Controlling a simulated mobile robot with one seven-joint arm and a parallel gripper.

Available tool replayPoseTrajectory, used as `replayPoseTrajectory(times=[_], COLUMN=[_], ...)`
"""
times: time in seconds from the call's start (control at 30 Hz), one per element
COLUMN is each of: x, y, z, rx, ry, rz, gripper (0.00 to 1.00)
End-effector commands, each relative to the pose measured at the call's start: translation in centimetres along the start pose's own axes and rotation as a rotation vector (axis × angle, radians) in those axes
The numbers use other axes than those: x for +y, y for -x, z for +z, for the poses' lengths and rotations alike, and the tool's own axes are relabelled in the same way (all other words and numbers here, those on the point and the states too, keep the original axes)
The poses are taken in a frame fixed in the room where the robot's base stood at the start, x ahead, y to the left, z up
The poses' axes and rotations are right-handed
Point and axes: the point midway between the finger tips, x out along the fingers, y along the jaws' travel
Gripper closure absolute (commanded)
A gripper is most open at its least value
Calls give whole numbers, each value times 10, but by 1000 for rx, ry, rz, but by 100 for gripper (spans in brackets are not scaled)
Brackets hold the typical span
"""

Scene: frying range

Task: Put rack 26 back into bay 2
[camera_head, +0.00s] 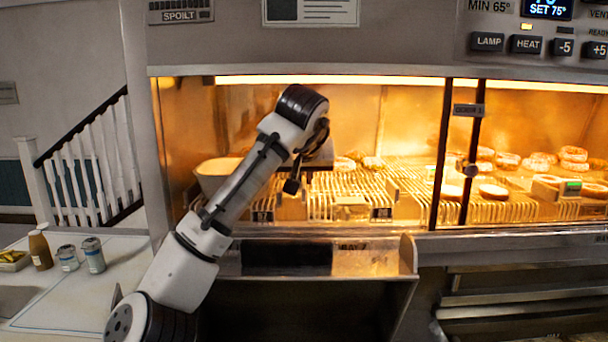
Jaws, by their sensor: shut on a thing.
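My arm reaches into the left part of a lit, heated cabinet. My gripper (304,178) is mostly hidden behind my wrist, at the front of the wire racks. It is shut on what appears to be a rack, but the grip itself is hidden. Wire racks (325,207) lie side by side on the cabinet floor, with small dark labels (382,213) along the front edge. The labels are too small to read, so I cannot tell which rack is 26 or which bay is 2. Several round pastries (372,162) lie at the back of the racks.
A dark upright post (440,155) divides the left opening from the right part, where more round pastries (573,154) sit. A pale bowl (212,170) stands inside at left. A metal ledge (365,262) juts out below. A counter with jars (93,255) is at far left.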

Motion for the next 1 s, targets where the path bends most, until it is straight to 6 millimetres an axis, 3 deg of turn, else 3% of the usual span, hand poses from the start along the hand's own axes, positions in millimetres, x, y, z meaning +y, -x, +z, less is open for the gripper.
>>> replayPoseTrajectory(times=[0.2,0.23,0.37,0.73,0.87,1.0], x=[0,0,0,0,1,2], y=[-2,-2,-2,3,13,44], z=[2,2,2,-2,-5,-4], rx=[2,0,0,1,2,4], ry=[1,0,0,-1,-1,-1], rz=[2,1,1,-2,1,3], gripper=[100,87,70,70,70,70])
